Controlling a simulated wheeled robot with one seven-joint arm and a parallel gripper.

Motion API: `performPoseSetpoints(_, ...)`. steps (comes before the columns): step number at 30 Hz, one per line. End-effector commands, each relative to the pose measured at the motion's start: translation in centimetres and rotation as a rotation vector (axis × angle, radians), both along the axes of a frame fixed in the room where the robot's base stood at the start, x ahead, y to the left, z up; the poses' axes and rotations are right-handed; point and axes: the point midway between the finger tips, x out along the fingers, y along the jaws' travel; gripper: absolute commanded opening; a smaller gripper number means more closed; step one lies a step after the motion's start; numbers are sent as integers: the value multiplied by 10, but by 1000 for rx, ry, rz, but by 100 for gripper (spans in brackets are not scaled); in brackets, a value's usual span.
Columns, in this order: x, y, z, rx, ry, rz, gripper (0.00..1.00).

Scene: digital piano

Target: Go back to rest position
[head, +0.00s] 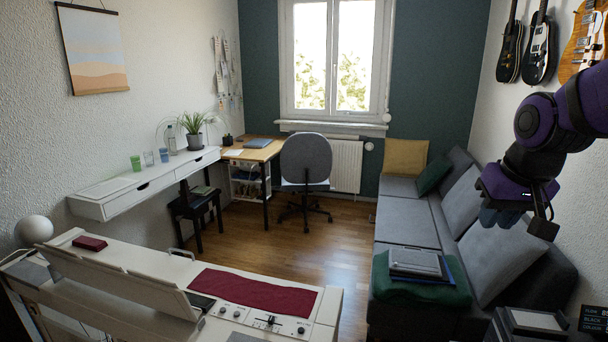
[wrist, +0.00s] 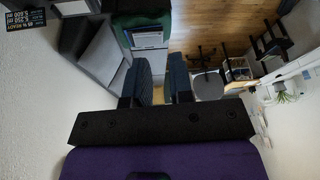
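My purple and black arm reaches in from the right edge of the head view. My gripper (head: 498,217) hangs at its end, fingers pointing down, in the air in front of the right wall and above the grey sofa (head: 408,215). In the wrist view my gripper (wrist: 159,80) shows two dark blue-grey fingers with a gap between them. It is open, and nothing is held in the gap. The digital piano (head: 150,290) is at the lower left of the head view, well apart from my gripper. A dark red cloth (head: 255,292) lies on it.
A laptop-like grey item (head: 415,262) lies on a green cloth (head: 420,291) on the sofa. Guitars (head: 540,50) hang on the right wall. Dark boxes stand at the lower right. An office chair (head: 306,165) stands by the desk (head: 255,150). The wooden floor between is clear.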

Motion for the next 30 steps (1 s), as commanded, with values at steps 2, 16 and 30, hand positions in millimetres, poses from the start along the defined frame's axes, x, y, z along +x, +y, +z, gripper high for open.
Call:
performPoseSetpoints(2,-22,4,13,-2,-23,14,21)
performPoseSetpoints(16,-135,19,44,-26,-104,84,21)
performPoseSetpoints(30,-153,20,45,-31,-114,95,21)
